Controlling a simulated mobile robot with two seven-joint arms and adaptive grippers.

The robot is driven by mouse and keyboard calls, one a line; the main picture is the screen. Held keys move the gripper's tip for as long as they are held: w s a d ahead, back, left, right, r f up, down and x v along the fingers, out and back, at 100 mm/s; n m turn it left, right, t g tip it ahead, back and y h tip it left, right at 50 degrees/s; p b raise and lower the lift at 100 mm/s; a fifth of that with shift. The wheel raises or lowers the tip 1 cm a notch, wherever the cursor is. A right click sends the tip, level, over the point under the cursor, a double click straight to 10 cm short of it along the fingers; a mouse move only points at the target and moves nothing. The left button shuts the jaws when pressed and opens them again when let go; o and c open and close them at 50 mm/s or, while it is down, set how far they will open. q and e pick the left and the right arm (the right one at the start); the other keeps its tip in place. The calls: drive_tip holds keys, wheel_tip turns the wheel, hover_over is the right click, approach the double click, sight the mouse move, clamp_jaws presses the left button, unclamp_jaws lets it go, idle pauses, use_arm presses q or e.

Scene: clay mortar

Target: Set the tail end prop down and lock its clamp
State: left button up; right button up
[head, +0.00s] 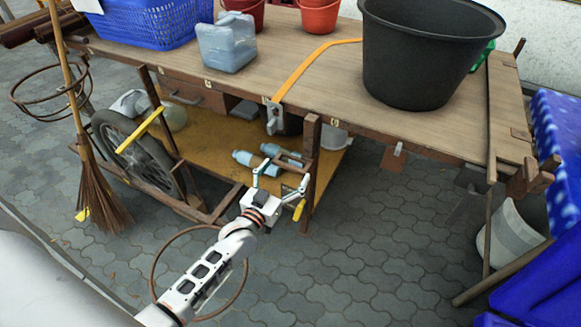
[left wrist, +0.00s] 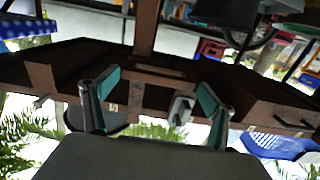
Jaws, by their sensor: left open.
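The wooden cart table (head: 330,75) spans the head view. A slim wooden leg (head: 488,225), which may be the tail end prop, stands under its right end; I cannot tell whether it bears weight. No clamp on it can be made out. My left gripper (head: 281,180) is open and empty, in front of the lower shelf beside a wooden post (head: 312,155). In the left wrist view, which looks upside down, the open fingers (left wrist: 160,98) face the table edge. A grey buckle (left wrist: 182,108) appears between them; nothing is gripped. My right gripper is not in view.
A black tub (head: 420,60), a blue basket (head: 150,25) and a jug (head: 228,45) stand on the table. An orange strap (head: 305,70) crosses it. Bottles (head: 255,160) lie on the shelf (head: 215,145). A broom (head: 95,190) and wheel (head: 140,150) are left.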

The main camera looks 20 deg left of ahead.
use_arm(q)
drive_tip(key=shift+w+f, duration=0.15)
drive_tip(key=shift+w, duration=1.15)
drive_tip(key=c, duration=1.3)
wheel_tip(320, 180, down, 10)
drive_tip(key=b, duration=0.5)
drive_tip(key=shift+f+b, duration=0.2)
drive_tip(key=shift+b, duration=0.1)
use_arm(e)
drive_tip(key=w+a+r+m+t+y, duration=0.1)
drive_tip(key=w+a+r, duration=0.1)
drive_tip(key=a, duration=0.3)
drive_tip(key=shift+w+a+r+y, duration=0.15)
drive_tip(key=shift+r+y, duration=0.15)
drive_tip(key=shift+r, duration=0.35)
